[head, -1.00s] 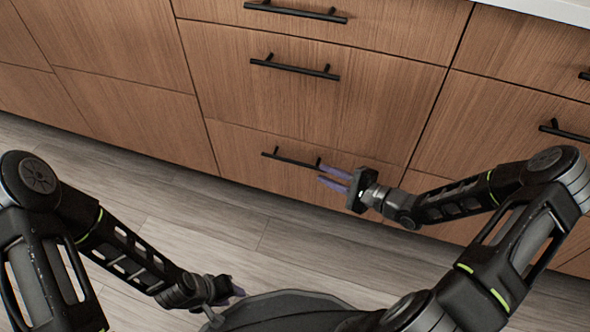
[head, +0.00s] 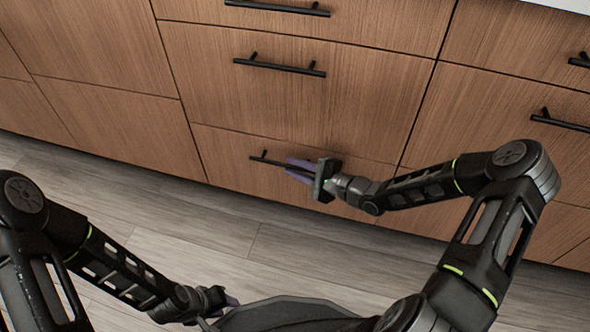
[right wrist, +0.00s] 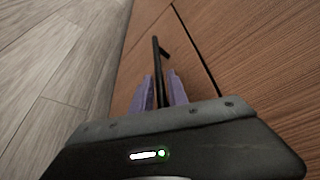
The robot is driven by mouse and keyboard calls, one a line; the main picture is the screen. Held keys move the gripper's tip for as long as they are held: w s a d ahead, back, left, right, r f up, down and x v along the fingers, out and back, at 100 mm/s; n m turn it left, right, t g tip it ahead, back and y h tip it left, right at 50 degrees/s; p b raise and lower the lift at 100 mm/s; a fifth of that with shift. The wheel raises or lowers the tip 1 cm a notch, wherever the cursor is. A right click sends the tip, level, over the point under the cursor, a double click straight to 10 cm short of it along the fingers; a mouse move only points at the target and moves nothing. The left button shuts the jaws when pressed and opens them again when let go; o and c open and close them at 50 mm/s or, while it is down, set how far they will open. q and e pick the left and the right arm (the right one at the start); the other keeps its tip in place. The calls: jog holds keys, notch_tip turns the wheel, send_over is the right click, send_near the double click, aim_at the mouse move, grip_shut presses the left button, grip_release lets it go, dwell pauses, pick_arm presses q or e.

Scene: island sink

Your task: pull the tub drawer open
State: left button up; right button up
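The bottom drawer (head: 225,168) of the middle column has a wood front and a black bar handle (head: 262,159). It looks closed, level with the fronts around it. My right gripper (head: 299,170) is at the right part of this handle. In the right wrist view its purple fingers (right wrist: 160,92) stand on either side of the handle bar (right wrist: 156,62). They look open around it, and firm contact does not show. The gripper hides the handle's right end in the head view. My left gripper (head: 230,300) is low over the floor, away from the drawers; its fingers are mostly hidden.
Above is a wider-faced drawer (head: 290,105) with its own black handle (head: 280,68), and another drawer above that. More drawers with black handles (head: 560,122) are on the right. Plain panels (head: 110,120) are on the left. The wood floor (head: 185,225) before the cabinet is clear.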

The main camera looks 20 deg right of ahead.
grip_shut()
dwell(1.5)
